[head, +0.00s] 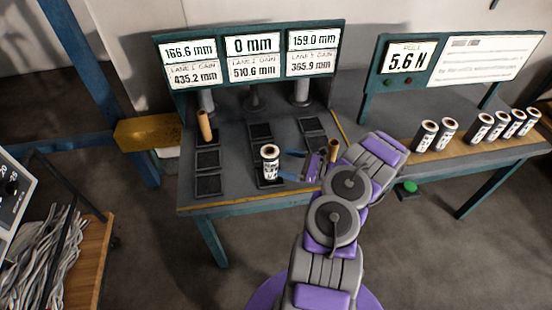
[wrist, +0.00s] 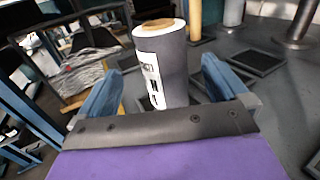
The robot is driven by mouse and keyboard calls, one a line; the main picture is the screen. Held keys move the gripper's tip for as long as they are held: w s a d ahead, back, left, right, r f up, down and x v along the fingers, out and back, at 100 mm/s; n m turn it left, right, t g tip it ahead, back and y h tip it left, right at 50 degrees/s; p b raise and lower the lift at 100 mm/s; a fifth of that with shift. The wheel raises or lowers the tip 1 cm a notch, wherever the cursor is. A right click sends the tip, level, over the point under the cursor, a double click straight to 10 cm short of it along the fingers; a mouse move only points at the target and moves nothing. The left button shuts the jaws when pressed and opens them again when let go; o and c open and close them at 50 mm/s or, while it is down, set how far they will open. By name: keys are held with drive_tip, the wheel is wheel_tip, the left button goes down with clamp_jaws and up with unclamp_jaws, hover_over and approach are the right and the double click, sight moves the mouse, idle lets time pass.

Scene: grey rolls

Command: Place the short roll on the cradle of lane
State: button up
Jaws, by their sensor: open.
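A dark grey roll (head: 270,163) with a white printed label and a tan core stands upright at the middle column of pads, near the table's front. It also shows in the wrist view (wrist: 168,70), between my finger tips and slightly beyond them. My gripper (head: 284,167) is open with blue fingers, just right of the roll in the head view; I cannot tell whether they touch it. Each lane has dark square pads, such as the left lane's front pad (head: 208,185) and the middle lane's back pad (head: 260,130). Which of these is the cradle is unclear.
Tan cylinders stand at the left lane (head: 205,126) and beside my wrist (head: 333,150). Displays (head: 250,55) read 166.6, 0 and 159.0 mm. Several labelled rolls (head: 485,126) stand on the right bench, below a 5.6 N display (head: 407,63). A cable cart (head: 60,250) is left.

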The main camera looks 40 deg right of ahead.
drive_tip(key=v, duration=0.4)
drive_tip(key=shift+s+d+f, duration=0.1)
drive_tip(key=shift+s+d, duration=0.2)
idle(0.4)
